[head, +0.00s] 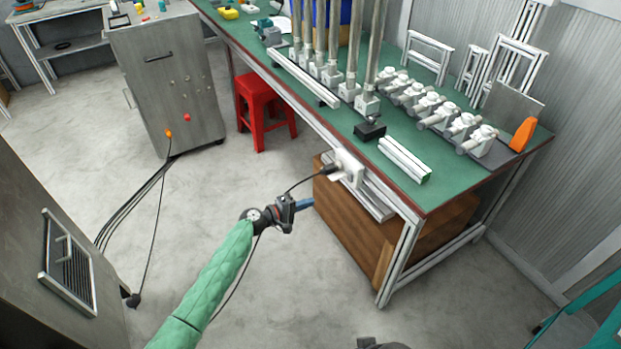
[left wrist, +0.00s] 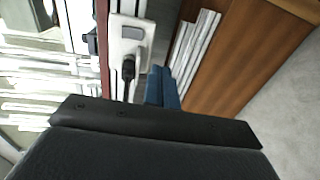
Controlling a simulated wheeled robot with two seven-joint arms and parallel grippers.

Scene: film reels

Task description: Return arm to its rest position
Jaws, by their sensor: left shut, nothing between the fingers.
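My left arm comes in from the lower left in a green sleeve. My left gripper (head: 305,204) is in front of the workbench's front side, below the tabletop level in the picture. Its blue fingers are together and empty. They also show in the left wrist view (left wrist: 162,88), beside a white socket box with a black plug. My right gripper cannot be made out; only a small dark part shows at the bottom edge of the head view.
A green-topped workbench (head: 462,186) carries metal posts, a row of white fittings and profiles. A white socket box (head: 347,166) with a plugged cable is on its front. A wooden box (head: 345,228) stands underneath. A red stool (head: 262,100) and grey cabinet (head: 165,75) stand behind. Floor is open left.

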